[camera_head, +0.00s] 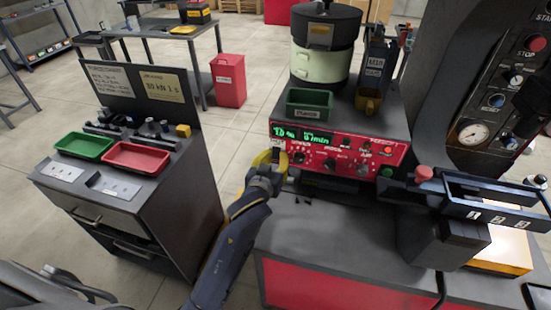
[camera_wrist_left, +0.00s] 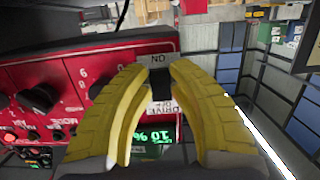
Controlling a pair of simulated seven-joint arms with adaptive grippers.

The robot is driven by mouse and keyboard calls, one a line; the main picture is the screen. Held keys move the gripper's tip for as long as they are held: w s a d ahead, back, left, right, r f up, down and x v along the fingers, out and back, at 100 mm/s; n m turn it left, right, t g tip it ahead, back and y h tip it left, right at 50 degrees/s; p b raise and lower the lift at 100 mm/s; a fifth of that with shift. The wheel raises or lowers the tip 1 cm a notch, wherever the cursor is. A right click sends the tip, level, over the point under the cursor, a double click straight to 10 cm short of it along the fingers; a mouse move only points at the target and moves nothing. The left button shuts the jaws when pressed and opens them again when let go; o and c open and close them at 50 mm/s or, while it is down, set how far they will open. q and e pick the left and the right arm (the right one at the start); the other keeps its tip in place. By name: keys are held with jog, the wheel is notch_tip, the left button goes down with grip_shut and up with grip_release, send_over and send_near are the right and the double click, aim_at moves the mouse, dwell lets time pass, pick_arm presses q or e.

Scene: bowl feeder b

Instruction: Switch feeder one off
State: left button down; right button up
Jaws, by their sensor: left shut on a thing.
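The red control panel (camera_head: 340,152) has a lit green display (camera_head: 305,134), knobs and small buttons. It sits on the front of a dark unit below a bowl feeder (camera_head: 322,62). My left gripper (camera_head: 277,155) is at the panel's left end, its yellow fingers over that corner. In the left wrist view the fingertips (camera_wrist_left: 159,78) are closed in on a small dark switch lever (camera_wrist_left: 160,86). A label reading ON upside down (camera_wrist_left: 157,59) is beside the lever, and the display (camera_wrist_left: 160,137) is lit. The lever's exact position is partly hidden by the fingers. My right gripper is not in view.
A dark rail marked 1, 2, 3 (camera_head: 495,213) is to the right, near a red button (camera_head: 424,173). A green bin (camera_head: 309,104) stands above the panel. A cabinet with a green tray (camera_head: 84,146) and red tray (camera_head: 137,156) is on the left.

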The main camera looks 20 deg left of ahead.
pick_arm(q)
jog(key=shift+r+g, duration=0.1)
jog(key=shift+g, duration=0.4)
jog(key=c, duration=1.2)
grip_release()
jog(key=shift+s, duration=0.1)
jog(key=v, duration=0.7)
jog(key=shift+s, duration=0.2)
